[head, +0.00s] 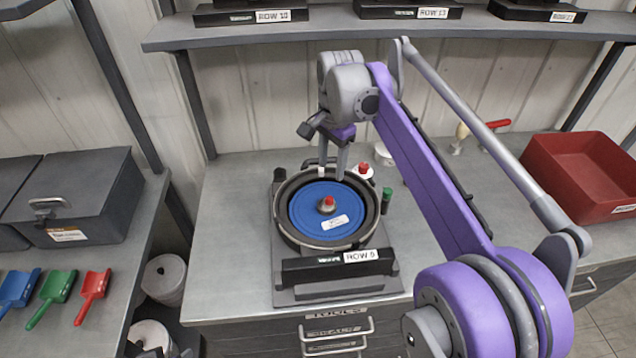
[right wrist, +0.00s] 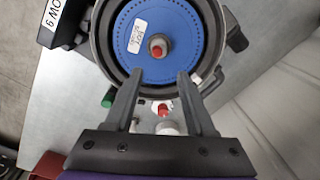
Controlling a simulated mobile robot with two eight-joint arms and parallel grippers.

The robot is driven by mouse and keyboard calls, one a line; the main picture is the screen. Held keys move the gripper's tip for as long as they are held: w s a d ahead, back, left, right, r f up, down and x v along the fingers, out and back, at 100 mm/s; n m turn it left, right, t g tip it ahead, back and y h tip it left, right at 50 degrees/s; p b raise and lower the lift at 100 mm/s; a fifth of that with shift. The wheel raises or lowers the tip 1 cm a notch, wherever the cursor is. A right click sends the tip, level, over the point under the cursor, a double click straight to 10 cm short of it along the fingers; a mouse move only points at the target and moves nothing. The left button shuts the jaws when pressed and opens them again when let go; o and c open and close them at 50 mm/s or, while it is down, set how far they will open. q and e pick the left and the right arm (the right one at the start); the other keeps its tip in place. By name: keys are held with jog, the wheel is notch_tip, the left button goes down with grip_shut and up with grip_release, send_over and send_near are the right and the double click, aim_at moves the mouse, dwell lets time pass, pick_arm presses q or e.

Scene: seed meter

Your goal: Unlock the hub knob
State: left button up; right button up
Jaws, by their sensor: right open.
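The hub knob (head: 326,204) is a small grey knob with a red top at the centre of a blue seed disc (head: 305,222). The disc lies in the round black housing of the seed meter (head: 282,240), labelled ROW 9 in the right wrist view. The knob also shows in the right wrist view (right wrist: 158,46), beyond the fingertips. My right gripper (right wrist: 157,76) is open and empty, above the back edge of the housing, with its fingers pointing toward the disc. It does not touch the knob. My left gripper is not in view.
A red bin (head: 580,175) is at the right. A grey toolbox (head: 72,200) and coloured scoops (head: 93,296) are at the left. A shelf (head: 400,33) runs above.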

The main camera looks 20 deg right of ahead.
aim_at(330, 198)
notch_tip(330, 198, down, 10)
jog(key=shift+f+b, duration=0.15)
jog(key=shift+b, duration=0.15)
jog(key=shift+c, duration=0.2)
grip_shut()
